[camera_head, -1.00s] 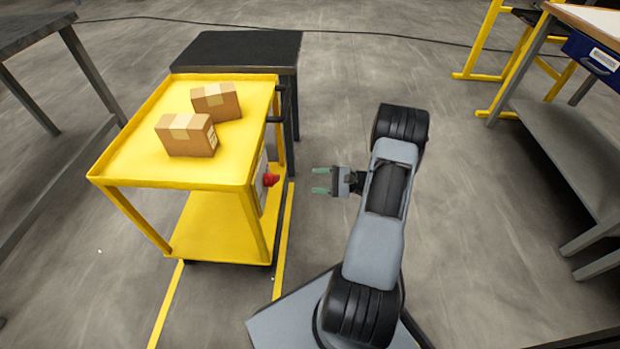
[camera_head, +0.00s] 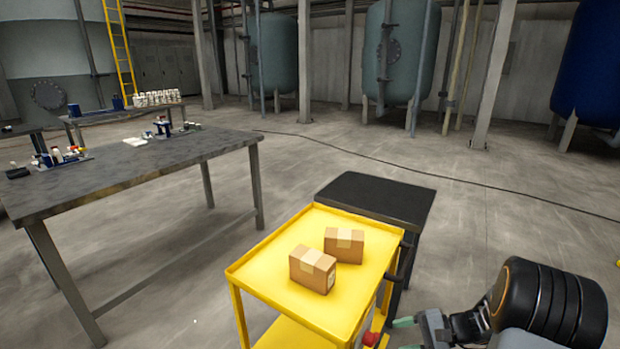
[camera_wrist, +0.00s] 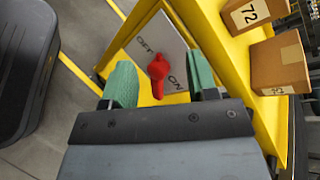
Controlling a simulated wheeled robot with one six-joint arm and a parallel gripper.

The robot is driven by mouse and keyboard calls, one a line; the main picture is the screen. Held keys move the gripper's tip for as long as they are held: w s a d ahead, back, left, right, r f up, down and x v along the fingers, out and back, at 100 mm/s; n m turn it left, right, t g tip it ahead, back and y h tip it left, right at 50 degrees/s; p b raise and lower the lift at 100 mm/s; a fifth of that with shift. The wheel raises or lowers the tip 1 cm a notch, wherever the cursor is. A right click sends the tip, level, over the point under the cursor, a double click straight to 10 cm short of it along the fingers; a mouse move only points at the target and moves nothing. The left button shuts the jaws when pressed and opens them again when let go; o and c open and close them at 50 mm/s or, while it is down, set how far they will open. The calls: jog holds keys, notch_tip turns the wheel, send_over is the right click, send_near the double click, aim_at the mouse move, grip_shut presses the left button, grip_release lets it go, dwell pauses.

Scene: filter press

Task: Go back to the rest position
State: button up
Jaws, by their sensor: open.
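My gripper (camera_wrist: 163,85) is open, with its two green fingers apart and nothing between them. In the wrist view a red rotary switch (camera_wrist: 158,68) shows beyond the gap between the fingers, on a grey plate (camera_wrist: 150,42) marked OFF and ON. The plate is on the side of a yellow cart. The switch knob looks turned between the two words; I cannot tell which one it points to. In the head view my gripper (camera_head: 405,334) is at the lower right, beside the cart, with the red switch (camera_head: 371,338) just left of it.
Two cardboard boxes (camera_head: 313,268) (camera_head: 344,244) sit on the yellow cart's top (camera_head: 262,268). A black table (camera_head: 378,197) stands behind the cart. A grey workbench (camera_head: 130,170) with small items is at the left. Open floor (camera_head: 480,225) lies right of the black table.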

jog(key=s+a+r+n+h+p, duration=0.2)
jog(key=r+p, duration=0.5)
jog(key=r, duration=0.6)
jog(key=s+a+r+n+h+p, duration=0.3)
jog(key=r+h+p, duration=0.4)
jog(key=r, duration=0.5)
jog(key=s+a+r+n+t+h+p, duration=0.1)
jog(key=s+r+n+h+p, duration=0.3)
jog(key=r+p, duration=0.5)
notch_tip(320, 180, up, 5)
jog(key=shift+s+a+f+n, duration=0.2)
jog(key=shift+s+a+n, duration=0.4)
jog(key=shift+s+a, duration=0.3)
jog(key=shift+d, duration=0.1)
